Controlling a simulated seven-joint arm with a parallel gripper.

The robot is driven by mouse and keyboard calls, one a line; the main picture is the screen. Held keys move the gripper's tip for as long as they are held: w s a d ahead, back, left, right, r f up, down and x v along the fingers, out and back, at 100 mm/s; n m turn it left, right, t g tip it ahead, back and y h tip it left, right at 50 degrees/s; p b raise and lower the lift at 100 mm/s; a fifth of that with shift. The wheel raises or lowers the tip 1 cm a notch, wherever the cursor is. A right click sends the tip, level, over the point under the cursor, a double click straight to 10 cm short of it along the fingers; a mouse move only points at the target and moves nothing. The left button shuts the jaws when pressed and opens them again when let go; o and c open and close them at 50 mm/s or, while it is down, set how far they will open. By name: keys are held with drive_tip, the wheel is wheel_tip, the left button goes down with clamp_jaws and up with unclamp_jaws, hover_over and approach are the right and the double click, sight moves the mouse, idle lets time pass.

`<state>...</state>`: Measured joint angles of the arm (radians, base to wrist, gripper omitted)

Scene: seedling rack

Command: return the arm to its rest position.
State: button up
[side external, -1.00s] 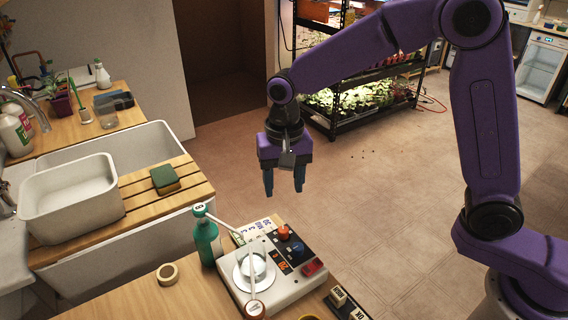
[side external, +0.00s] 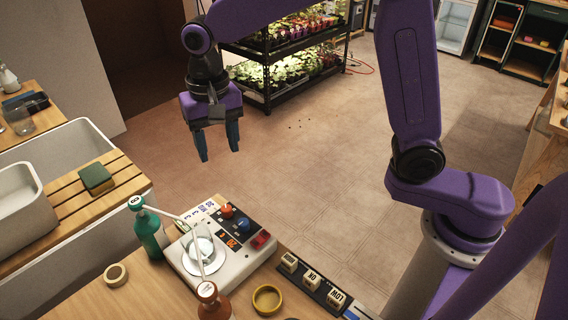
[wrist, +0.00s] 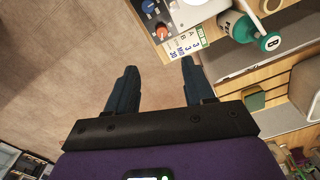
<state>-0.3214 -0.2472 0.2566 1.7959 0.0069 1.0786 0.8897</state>
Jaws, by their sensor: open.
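My gripper (side external: 218,142) hangs from the purple arm with its two fingers pointing down. It is open and empty, above and behind the white device on the wooden counter. In the wrist view the two dark fingers (wrist: 155,85) stand apart, with only tan floor between them. Nothing touches the fingers.
A white device (side external: 184,264) with coloured knobs stands on the counter beside a green bottle (side external: 150,236). A brown bottle (side external: 213,305), a tape roll (side external: 116,275), a yellow ring (side external: 267,299) and labelled blocks (side external: 312,279) are nearby. A sink and a plant rack (side external: 268,88) stand beyond.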

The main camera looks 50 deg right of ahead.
drive_tip(key=s+d+f+n, duration=0.1)
drive_tip(key=s+d+n, duration=0.7)
drive_tip(key=s, duration=0.5)
drive_tip(key=s+d+f+n, duration=0.1)
drive_tip(key=s+d+n, duration=0.7)
drive_tip(key=s, duration=0.5)
drive_tip(key=shift+d+f, duration=0.25)
drive_tip(key=shift+d, duration=0.75)
